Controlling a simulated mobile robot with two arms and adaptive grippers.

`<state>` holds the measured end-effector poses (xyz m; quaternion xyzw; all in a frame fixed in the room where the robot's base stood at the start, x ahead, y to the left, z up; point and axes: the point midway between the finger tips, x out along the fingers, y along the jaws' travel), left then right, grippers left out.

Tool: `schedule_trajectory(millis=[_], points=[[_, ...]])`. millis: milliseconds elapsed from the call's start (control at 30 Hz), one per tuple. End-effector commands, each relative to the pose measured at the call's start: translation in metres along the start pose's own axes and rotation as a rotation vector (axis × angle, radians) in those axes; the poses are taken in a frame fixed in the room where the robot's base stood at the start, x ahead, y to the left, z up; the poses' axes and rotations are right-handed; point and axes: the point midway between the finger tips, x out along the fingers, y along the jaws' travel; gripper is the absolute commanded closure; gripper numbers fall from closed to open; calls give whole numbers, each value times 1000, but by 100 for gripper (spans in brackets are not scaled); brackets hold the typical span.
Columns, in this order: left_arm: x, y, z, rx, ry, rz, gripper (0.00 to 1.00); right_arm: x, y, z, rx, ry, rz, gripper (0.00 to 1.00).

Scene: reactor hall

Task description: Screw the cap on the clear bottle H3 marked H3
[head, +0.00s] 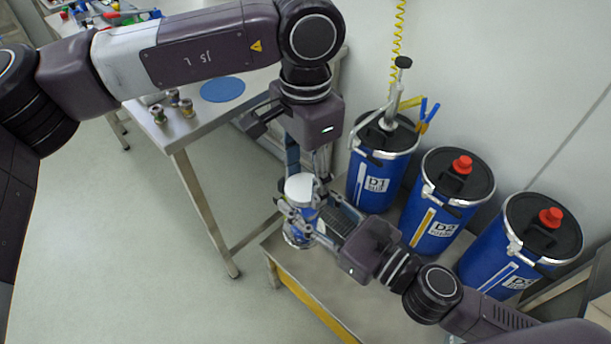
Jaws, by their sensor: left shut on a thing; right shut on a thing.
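The bottle H3 (297,238) is upright near the middle of the head view, with a blue label or contents showing below the fingers. Its marking is too small to read. My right gripper (302,212) comes from the lower right and is shut around the bottle's upper body. A white cap (300,187) is at the top of the bottle. My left gripper (304,175) points down from above and is shut on the cap. The fingers hide the neck, so I cannot tell whether the cap is seated on the thread.
Blue drums D1 (368,185), D2 (426,228) and a third one (486,268) stand along the wall; D1 carries a hand pump (393,100). A low bench (345,305) lies under the bottle. A steel table (205,118) holds a blue mat (222,90) and small jars (186,107).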

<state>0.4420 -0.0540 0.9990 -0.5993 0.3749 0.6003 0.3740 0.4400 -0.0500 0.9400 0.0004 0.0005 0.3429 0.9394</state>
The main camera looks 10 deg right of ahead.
Motion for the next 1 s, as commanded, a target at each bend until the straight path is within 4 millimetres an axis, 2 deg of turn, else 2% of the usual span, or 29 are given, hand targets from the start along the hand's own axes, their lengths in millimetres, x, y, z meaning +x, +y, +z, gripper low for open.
schedule_trajectory(millis=[100, 133, 267, 300, 633, 1000], points=[[-1, -1, 0, -2, 1, -2, 62, 0, 0, 0, 0, 1, 0, 100], [-1, -1, 0, -3, 1, -2, 50, 0, 0, 0, 0, 1, 0, 100], [-1, -1, 0, -4, 1, -1, 36, 0, 0, 0, 0, 0, 0, 100], [-1, -1, 0, -4, 0, -1, 35, 0, 0, 0, 0, 0, 0, 100], [-5, 0, 0, -5, 1, -1, 35, 0, 0, 1, 0, -1, 0, 100], [-45, -1, 0, -5, 0, -1, 35, 0, 0, 1, 0, -2, 0, 100]])
